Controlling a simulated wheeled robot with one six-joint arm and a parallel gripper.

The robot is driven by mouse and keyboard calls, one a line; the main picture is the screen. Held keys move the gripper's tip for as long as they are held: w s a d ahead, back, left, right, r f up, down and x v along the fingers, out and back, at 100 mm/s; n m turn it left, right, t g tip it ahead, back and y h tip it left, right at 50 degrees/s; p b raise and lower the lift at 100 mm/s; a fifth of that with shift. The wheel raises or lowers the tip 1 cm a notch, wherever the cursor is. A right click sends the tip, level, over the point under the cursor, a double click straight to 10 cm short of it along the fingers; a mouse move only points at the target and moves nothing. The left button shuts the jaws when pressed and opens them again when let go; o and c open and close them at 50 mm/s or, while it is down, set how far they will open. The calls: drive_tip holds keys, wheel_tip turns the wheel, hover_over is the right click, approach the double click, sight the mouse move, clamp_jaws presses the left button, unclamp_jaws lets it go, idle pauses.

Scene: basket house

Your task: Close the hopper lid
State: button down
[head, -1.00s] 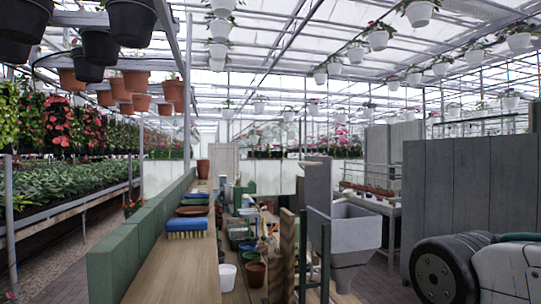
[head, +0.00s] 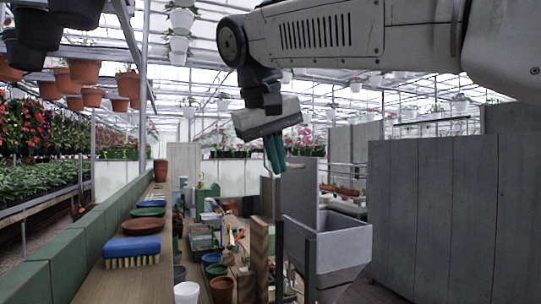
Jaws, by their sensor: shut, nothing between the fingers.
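The grey metal hopper (head: 341,246) stands right of centre in the head view, with its open top facing up and a sloped lower part. Its grey lid (head: 299,192) stands upright at the left and far side of the opening, so the hopper is open. My gripper (head: 277,170) hangs from the arm with its green fingers pointing down, shut and empty. In the picture the fingers overlap the lid's upper left edge. I cannot tell whether they touch it.
A long wooden bench holds a blue brush (head: 132,250), a brown dish (head: 143,226) and pots. A white pot (head: 187,292) and wooden posts (head: 259,255) stand left of the hopper. A grey panel wall (head: 440,215) rises at the right. Pots hang overhead.

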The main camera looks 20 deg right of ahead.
drive_tip(key=w+a+r+m+t+h, duration=0.1)
drive_tip(key=w+a+r, duration=0.45)
drive_tip(key=r, duration=0.35)
drive_tip(key=w+d+f, duration=0.2)
drive_tip(key=d+f, duration=0.5)
drive_tip(key=f, duration=0.1)
drive_tip(key=shift+w+d+f, duration=0.2)
drive_tip(key=shift+w+d, duration=0.2)
